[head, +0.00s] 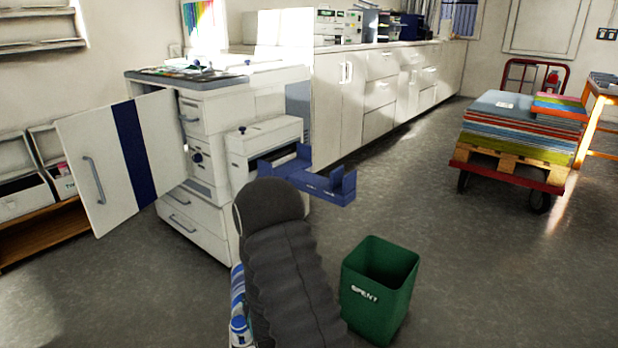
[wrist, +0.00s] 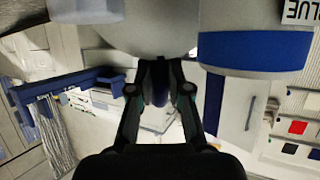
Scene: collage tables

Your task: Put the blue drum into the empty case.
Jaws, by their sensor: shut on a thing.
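In the head view my dark sleeved arm hides the gripper. A blue-and-white thing (head: 238,305) shows low beside the arm's left edge; I cannot tell whether it is the drum. I cannot make out an empty case in either view.
A white printing machine (head: 205,150) stands with its blue-striped door (head: 115,165) swung open left. Its blue tray (head: 325,188) juts out at the right. A green SPENT bin (head: 380,290) stands right of my arm. A loaded cart (head: 515,165) stands farther right, with clear floor between.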

